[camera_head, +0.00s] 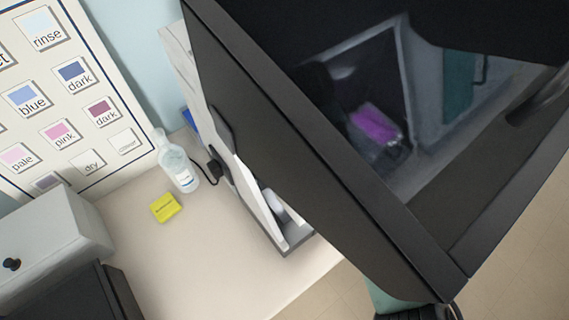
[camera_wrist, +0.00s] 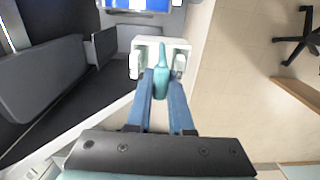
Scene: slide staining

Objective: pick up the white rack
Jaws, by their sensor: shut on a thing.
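The white rack (camera_wrist: 177,46) shows in the wrist view, just past my fingertips. It is a pale frame with a teal upright piece (camera_wrist: 161,70) in its middle that looks like a handle. My gripper (camera_wrist: 160,77) has its two blue fingers on either side of this teal piece, shut on it. I cannot tell whether the rack's underside touches anything. In the head view I cannot make out the rack or the fingers; a large dark panel covers much of that view.
In the head view the dark panel (camera_head: 290,130) fills the right side. A clear bottle (camera_head: 177,165) and a yellow block (camera_head: 165,208) stand on the pale counter (camera_head: 190,270). A label board (camera_head: 75,125) is behind. The wrist view shows open floor (camera_wrist: 235,75) and a chair (camera_wrist: 303,38) at right.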

